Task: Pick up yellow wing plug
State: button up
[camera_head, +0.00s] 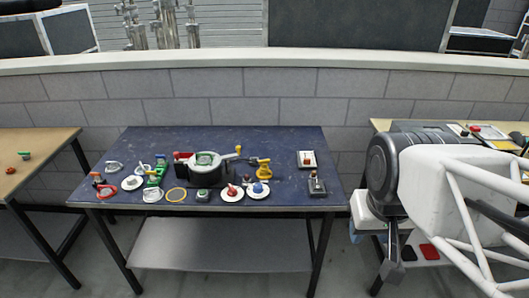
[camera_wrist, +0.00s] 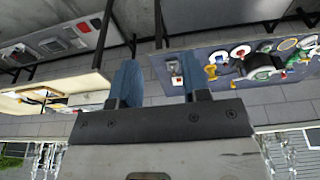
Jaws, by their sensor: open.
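A yellow piece (camera_head: 264,168), which looks like the yellow wing plug, is on the right half of the blue table, right of the grey round device. In the wrist view a small yellow piece (camera_wrist: 211,70), probably the same one, shows beyond the right finger. My gripper (camera_wrist: 158,82) has its two blue fingers apart with nothing between them. In the head view my arm is at the right, well apart from the blue table's objects.
The blue table (camera_head: 240,140) holds a grey round device (camera_head: 207,161), a yellow ring (camera_head: 176,195), white discs with coloured knobs (camera_head: 261,189), and small switch boxes (camera_head: 307,159). Side tables (camera_head: 40,145) stand left and right. A block wall (camera_head: 240,95) is behind. The blue table's back right is fairly clear.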

jog(key=o, duration=0.4)
jog(key=shift+o, duration=0.2)
